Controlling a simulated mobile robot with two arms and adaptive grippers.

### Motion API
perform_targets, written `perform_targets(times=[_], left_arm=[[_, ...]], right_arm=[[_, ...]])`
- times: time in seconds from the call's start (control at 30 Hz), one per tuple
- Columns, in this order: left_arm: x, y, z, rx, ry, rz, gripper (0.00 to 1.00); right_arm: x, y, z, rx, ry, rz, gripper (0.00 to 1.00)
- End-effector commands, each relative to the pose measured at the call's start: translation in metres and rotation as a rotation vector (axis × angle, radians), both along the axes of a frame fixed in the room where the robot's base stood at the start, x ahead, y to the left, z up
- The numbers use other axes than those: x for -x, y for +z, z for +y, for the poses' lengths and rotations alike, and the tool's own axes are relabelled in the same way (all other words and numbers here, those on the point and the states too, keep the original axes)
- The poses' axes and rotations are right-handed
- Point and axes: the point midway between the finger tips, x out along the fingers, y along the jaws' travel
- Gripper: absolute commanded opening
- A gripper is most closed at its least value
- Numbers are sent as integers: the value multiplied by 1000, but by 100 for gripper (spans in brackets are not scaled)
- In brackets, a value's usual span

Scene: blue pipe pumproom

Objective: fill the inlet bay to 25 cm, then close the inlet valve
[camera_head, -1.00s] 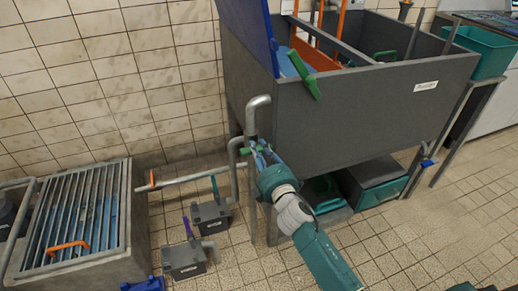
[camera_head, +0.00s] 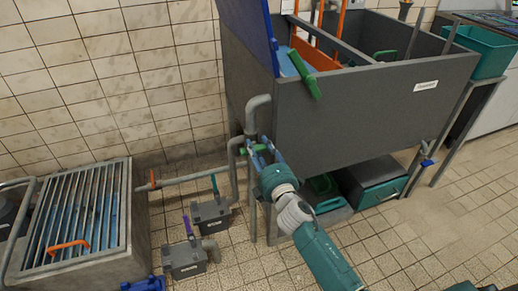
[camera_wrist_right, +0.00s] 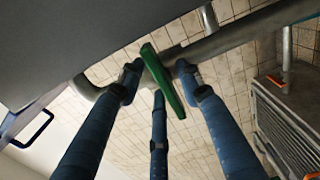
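A green lever handle (camera_head: 262,148) sits on the grey pipe below the left corner of a large grey tank (camera_head: 370,115). I take it for the inlet valve, though no label confirms this. My right gripper (camera_head: 264,153) is at this lever. In the right wrist view the lever (camera_wrist_right: 163,80) lies tilted between the spread blue fingers of my right gripper (camera_wrist_right: 158,82). The fingers look open around it, and contact is unclear. The tank's label is too small to read, and its water level is not visible. My left gripper is not in view.
A grated basin (camera_head: 75,215) with an orange handle stands at the left, joined by a pipe (camera_head: 195,178). Two small grey boxes with levers (camera_head: 185,258) stand on the floor between.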

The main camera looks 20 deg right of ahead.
Motion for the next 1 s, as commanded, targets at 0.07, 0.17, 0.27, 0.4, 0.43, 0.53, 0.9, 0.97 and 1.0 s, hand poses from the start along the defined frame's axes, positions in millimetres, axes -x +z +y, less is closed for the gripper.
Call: perform_targets(times=[0.07,0.17,0.27,0.4,0.43,0.53,0.9,0.97,1.0], left_arm=[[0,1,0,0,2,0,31],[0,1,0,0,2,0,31],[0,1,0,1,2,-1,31],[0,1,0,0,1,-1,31],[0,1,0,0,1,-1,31],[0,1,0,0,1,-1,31],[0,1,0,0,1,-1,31],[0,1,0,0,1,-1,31],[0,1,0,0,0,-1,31]], right_arm=[[1,-1,0,-1,0,1,35],[8,-1,0,0,0,1,35],[24,-2,-1,0,0,3,35],[55,-2,-2,0,-1,4,35],[61,-2,-2,0,-1,4,35],[82,-2,-3,-1,-1,3,35],[120,0,-4,0,-1,0,35],[120,0,-4,0,0,0,35],[120,0,-4,0,0,0,35]])
